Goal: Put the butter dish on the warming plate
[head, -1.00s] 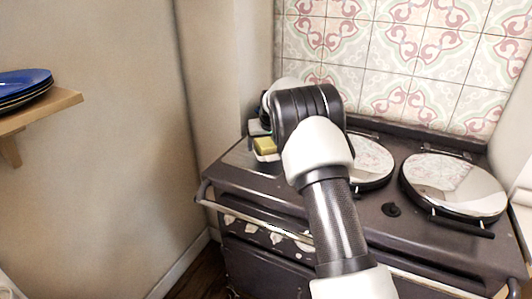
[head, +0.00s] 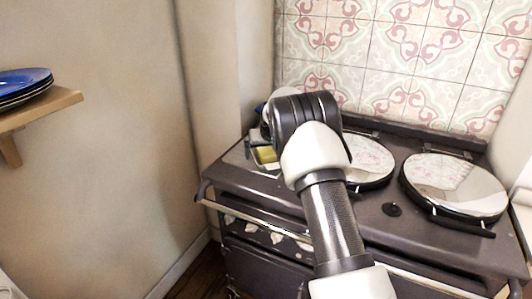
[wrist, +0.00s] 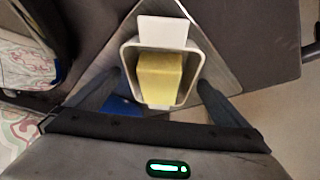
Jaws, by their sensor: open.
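The butter dish (wrist: 190,87) is a white, open dish with a handle tab, holding a yellow block of butter. In the wrist view it sits over the square grey metal warming plate (wrist: 222,72) and appears to rest on it. In the head view, the dish (head: 267,166) is partly hidden by my arm at the stove's left end, with bare warming plate (head: 238,158) to its left. My gripper (wrist: 161,82) is open, with one finger on each side of the dish and slight gaps visible.
The dark stove top has two round, shiny lids (head: 455,186) to the right of my arm. A rail (head: 260,216) runs along its front. A tiled wall stands behind. A shelf (head: 40,115) with blue plates is at far left. A blue patch (wrist: 122,106) shows beside the left finger.

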